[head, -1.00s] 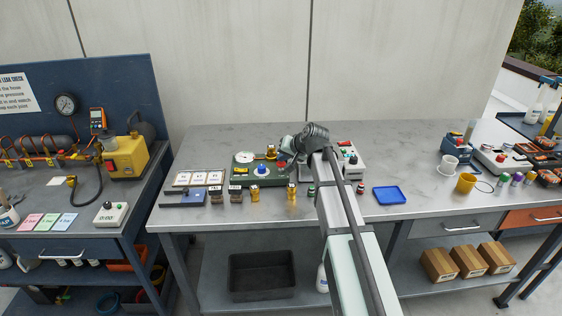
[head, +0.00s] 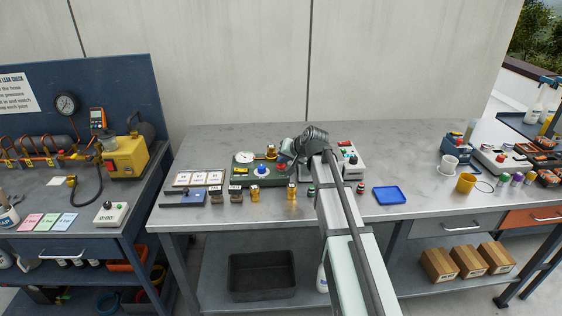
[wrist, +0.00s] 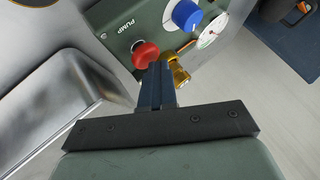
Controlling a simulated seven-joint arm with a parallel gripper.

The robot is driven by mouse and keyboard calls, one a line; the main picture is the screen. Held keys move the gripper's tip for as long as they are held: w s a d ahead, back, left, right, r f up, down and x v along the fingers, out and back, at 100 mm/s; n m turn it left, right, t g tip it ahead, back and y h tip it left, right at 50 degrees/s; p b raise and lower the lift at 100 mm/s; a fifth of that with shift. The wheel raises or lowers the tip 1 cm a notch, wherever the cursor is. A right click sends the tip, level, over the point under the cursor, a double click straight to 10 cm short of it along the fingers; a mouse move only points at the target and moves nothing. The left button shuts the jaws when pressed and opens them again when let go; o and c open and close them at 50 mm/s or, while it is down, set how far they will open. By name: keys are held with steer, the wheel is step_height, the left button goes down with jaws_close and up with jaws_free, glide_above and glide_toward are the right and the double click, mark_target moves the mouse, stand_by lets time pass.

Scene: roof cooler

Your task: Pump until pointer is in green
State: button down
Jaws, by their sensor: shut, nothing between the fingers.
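The green pump unit (head: 240,180) sits on the middle bench. It bears a white gauge (head: 244,157), a blue knob (head: 262,169) and a brass fitting (head: 271,153). In the wrist view the red knob (wrist: 145,52) stands beside the word PUMP. My gripper (wrist: 156,72) is shut and empty, its fingertips close to the red knob; I cannot tell whether they touch it. The blue knob (wrist: 187,15) and gauge (wrist: 210,32) also show there. The gauge is seen at a slant, and its pointer is too small to read. In the head view my gripper (head: 284,164) covers the unit's right end.
Brass fittings (head: 254,193) and dark blocks (head: 215,195) stand in front of the unit. A grey control box (head: 352,171) is to the right, partly behind my arm. A blue tray (head: 389,195) lies further right, with clear bench around it.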

mark_target(283, 166)
stand_by(0.5)
steer(key=shift+r, duration=1.55)
steer(key=shift+r, duration=2.5)
steer(key=shift+d, duration=0.1)
